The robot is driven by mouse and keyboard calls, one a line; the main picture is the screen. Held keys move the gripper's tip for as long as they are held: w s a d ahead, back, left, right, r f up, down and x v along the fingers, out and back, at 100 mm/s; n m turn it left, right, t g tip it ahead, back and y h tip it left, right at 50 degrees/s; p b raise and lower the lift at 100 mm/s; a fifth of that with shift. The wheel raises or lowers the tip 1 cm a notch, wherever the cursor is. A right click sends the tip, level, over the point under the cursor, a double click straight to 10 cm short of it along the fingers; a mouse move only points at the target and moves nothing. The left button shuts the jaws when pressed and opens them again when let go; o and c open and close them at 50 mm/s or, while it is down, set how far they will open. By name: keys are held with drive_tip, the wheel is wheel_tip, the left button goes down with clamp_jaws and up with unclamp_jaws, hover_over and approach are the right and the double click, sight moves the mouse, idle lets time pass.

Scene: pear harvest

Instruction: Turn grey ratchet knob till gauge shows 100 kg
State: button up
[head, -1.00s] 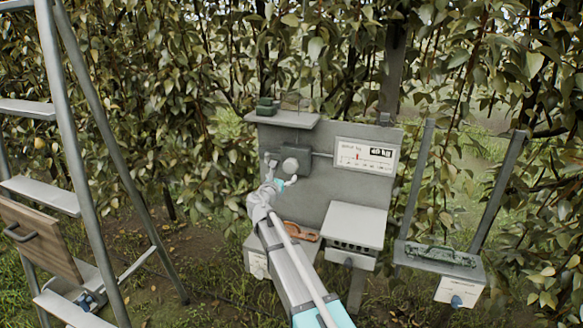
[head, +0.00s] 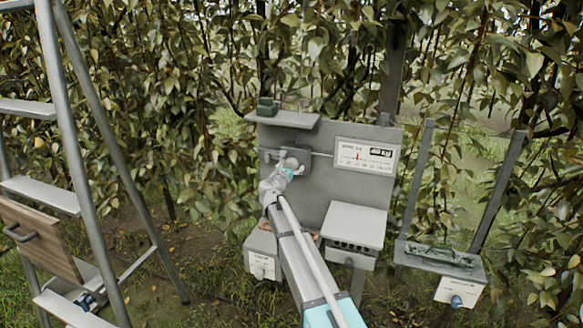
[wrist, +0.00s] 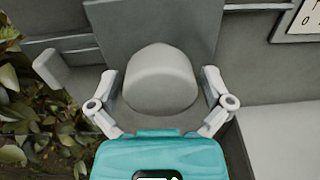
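The grey ratchet knob (wrist: 160,80) is a rounded block on a darker grey housing. In the head view the housing (head: 298,154) is on the upright grey panel, and my gripper largely hides the knob. In the wrist view my gripper (wrist: 161,84) has one finger on each side of the knob. The fingers are spread, with narrow gaps showing between them and the knob. The white gauge (head: 366,155) is to the right on the panel. Its red pointer stands left of the middle; its numbers are too small to read surely.
A small shelf (head: 283,118) with a green item juts out above the housing. A pale box (head: 355,224) is mounted below the gauge. A ladder (head: 65,115) stands at left, and a tray (head: 440,258) hangs between posts at right. Foliage surrounds the panel.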

drive_tip(key=c, duration=1)
drive_tip(key=shift+m, duration=0.4)
drive_tip(key=m, duration=0.4)
drive_tip(key=shift+a, duration=0.1)
drive_tip(key=m, duration=0.4)
drive_tip(key=shift+m, duration=0.4)
drive_tip(key=m, duration=0.5)
drive_tip(key=shift+a+r+y+p, duration=0.1)
drive_tip(key=shift+y+p, duration=0.2)
drive_tip(key=shift+p, duration=0.1)
drive_tip(key=m, duration=0.4)
drive_tip(key=shift+m, duration=0.4)
